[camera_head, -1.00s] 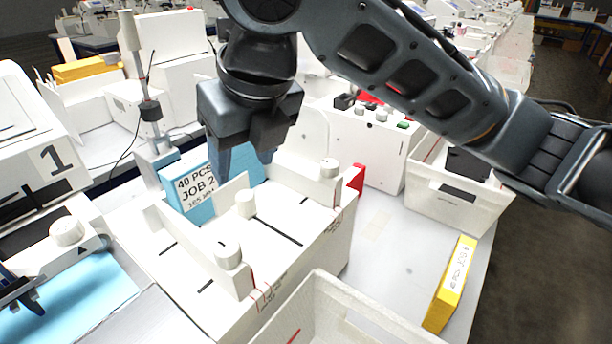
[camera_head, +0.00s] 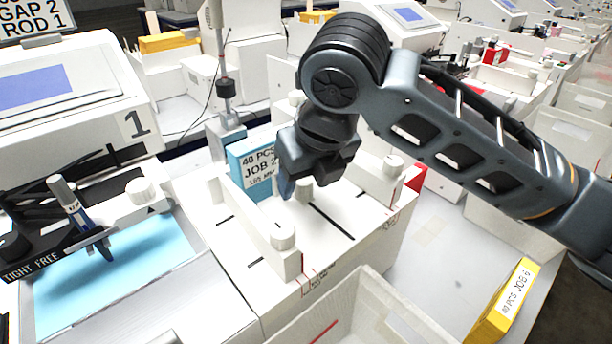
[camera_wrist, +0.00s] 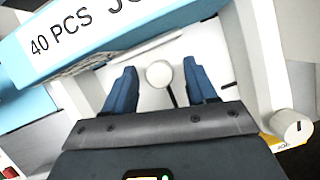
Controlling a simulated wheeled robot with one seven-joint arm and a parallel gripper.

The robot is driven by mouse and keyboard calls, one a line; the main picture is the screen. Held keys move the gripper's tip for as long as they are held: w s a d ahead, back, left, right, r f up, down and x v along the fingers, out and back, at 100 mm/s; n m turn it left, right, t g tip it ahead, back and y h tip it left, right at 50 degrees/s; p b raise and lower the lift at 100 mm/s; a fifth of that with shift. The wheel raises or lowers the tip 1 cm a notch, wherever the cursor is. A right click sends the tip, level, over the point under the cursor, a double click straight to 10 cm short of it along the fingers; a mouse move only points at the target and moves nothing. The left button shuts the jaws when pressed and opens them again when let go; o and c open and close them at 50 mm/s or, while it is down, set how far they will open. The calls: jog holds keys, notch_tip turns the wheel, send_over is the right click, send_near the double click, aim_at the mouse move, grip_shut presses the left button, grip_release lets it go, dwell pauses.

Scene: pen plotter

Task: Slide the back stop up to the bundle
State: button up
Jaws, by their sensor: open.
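The blue-wrapped bundle (camera_head: 248,172) with a "40 PCS JOB 2" label stands upright at the far side of the white jogging bed (camera_head: 232,240); it also shows at the upper left of the wrist view (camera_wrist: 75,32). The back stop's round white knob (camera_wrist: 158,74) sits on a slot between my fingers, with the stop's thin white plate (camera_wrist: 150,48) beyond it. A gap shows between plate and bundle. My gripper (camera_head: 287,188) is open, pointing down over the bed, blue fingers on either side of the knob.
White side rails with knobs (camera_head: 284,236) flank the bed. A plotter with a blue sheet (camera_head: 120,255) is at left. Clear grey tabletop (camera_head: 440,240) lies to the right.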

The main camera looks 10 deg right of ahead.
grip_shut()
dwell(0.5)
jog(key=shift+w, duration=0.1)
